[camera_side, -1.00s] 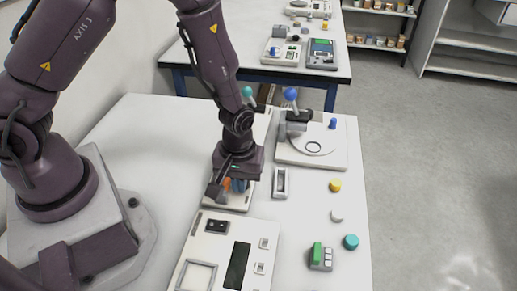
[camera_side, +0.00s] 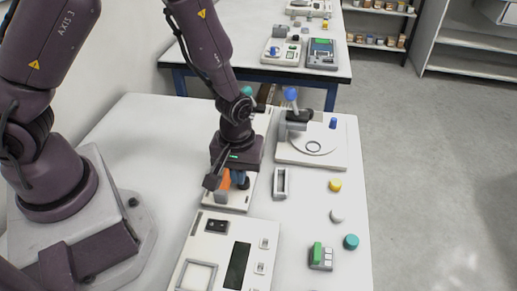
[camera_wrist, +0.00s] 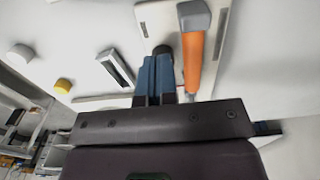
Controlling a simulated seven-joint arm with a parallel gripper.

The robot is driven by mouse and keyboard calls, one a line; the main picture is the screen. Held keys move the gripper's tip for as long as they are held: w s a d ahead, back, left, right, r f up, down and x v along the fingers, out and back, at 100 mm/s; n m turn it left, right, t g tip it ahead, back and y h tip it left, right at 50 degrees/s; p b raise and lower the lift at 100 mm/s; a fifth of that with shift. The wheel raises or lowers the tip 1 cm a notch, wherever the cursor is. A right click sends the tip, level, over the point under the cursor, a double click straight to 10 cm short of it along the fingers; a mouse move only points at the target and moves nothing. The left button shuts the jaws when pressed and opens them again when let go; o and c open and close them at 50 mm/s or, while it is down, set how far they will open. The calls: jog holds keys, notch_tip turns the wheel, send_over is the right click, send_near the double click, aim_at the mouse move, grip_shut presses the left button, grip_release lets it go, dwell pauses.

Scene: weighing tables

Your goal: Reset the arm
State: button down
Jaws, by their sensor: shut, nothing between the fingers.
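My gripper (camera_side: 241,186) points down over a small white base plate (camera_side: 210,203) near the middle of the white table. Its blue fingers (camera_wrist: 155,72) are together and empty in the wrist view. An orange lever with a grey end (camera_side: 225,180) stands beside the fingers, to their left in the side view. It also shows in the wrist view (camera_wrist: 192,55), just right of the fingers. A dark round part lies close behind the fingertips there; I cannot tell if they touch it.
A white panel with a dark display (camera_side: 237,262) lies in front. A grey rectangular frame (camera_side: 280,183) is right of the gripper. A white device with a round plate (camera_side: 325,150) stands behind. Yellow (camera_side: 335,185), white (camera_side: 337,215) and teal (camera_side: 351,242) knobs line the right edge.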

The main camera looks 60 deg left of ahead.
jog(key=shift+s+r, duration=0.1)
jog(key=shift+r, duration=1.1)
jog(key=shift+s+m, duration=0.25)
jog(key=shift+m, duration=0.15)
jog(key=shift+s+m+g, duration=0.6)
jog(key=shift+s+m, duration=0.1)
jog(key=shift+s, duration=0.15)
jog(key=s+a+r+m+t, duration=0.2)
jog(key=s+r, duration=0.1)
jog(key=r, duration=0.5)
jog(key=s+a+r+m+t, duration=0.2)
jog(key=s+r, duration=0.1)
jog(key=r, duration=0.6)
jog(key=s+a+r+m+t, duration=0.2)
jog(key=r, duration=0.7)
jog(key=shift+s+a+r+m+t, duration=0.15)
jog(key=shift+s+r+m+t, duration=0.05)
jog(key=shift+s+m+t, duration=0.2)
